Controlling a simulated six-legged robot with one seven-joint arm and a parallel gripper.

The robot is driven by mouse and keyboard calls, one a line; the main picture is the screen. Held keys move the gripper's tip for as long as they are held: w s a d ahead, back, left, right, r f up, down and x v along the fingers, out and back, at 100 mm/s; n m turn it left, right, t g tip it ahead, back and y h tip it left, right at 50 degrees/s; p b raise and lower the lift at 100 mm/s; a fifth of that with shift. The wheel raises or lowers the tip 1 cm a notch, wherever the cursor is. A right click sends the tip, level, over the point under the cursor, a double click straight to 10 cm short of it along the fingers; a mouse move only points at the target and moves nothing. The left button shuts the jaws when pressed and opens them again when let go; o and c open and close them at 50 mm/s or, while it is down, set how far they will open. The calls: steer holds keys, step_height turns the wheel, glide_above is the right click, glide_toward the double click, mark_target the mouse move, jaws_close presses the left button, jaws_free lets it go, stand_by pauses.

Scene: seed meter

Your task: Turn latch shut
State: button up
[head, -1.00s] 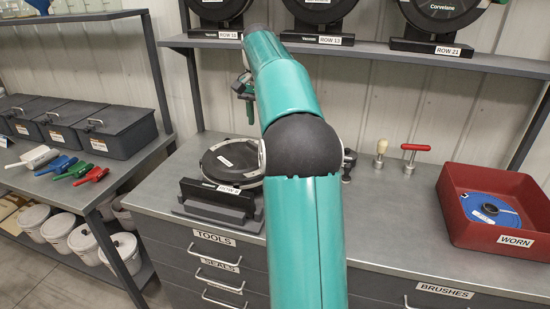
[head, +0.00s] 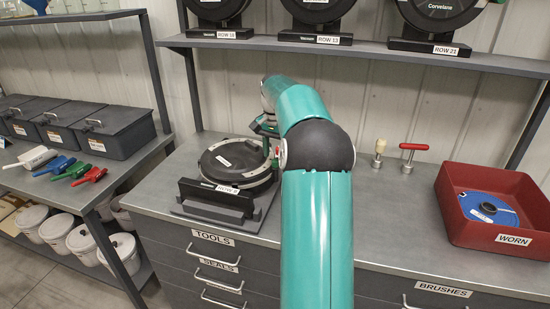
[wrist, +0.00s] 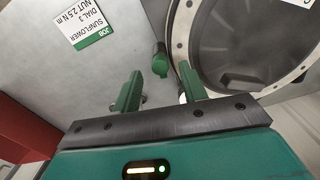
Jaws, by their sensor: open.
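The seed meter (head: 237,162), a round dark housing with a pale rim, sits on a black stand labelled ROW on the bench. In the wrist view its open-looking dark bowl and bolted rim (wrist: 181,40) fill the upper right. A small green-ended lever (wrist: 159,63), which looks like the latch, sticks out beside the rim. My gripper (wrist: 160,75) is open, its two green fingers on either side of the lever's line. Whether they touch it I cannot tell. In the head view the gripper is at the meter's right side, partly hidden by my arm.
A job card (wrist: 88,22) reading SUNFLOWER lies on the bench. A red bin (head: 490,215) labelled WORN holds a blue disc. Two handled tools (head: 411,157) stand behind clear bench space. A shelf (head: 370,48) with more meters hangs above.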

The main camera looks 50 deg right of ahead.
steer(key=shift+f, duration=1.3)
jaws_close()
